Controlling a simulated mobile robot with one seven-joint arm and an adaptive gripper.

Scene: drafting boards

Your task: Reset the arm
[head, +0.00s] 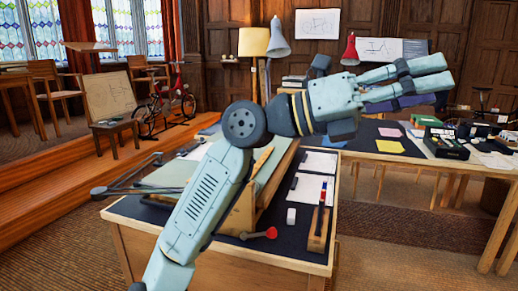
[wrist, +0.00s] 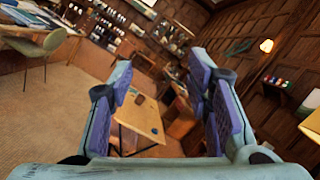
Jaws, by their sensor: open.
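My arm rises from the bottom of the head view over the near drafting table (head: 150,228), bends at a dark round joint, and reaches to the right. My gripper (head: 449,73) is raised in the air and points right, with its fingers apart. In the wrist view, my gripper (wrist: 160,72) shows two blue-padded fingers spread with nothing between them. The wrist picture is tilted and looks across the room. My arm hides part of the near table and the back wall.
The near table holds a red-knobbed tool (head: 268,233), a white block (head: 291,216) and a wooden holder (head: 319,230). A second table with papers and dark devices (head: 445,143) stands at right. Lamps (head: 278,42) stand behind my arm. A small bicycle (head: 166,100) stands at left.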

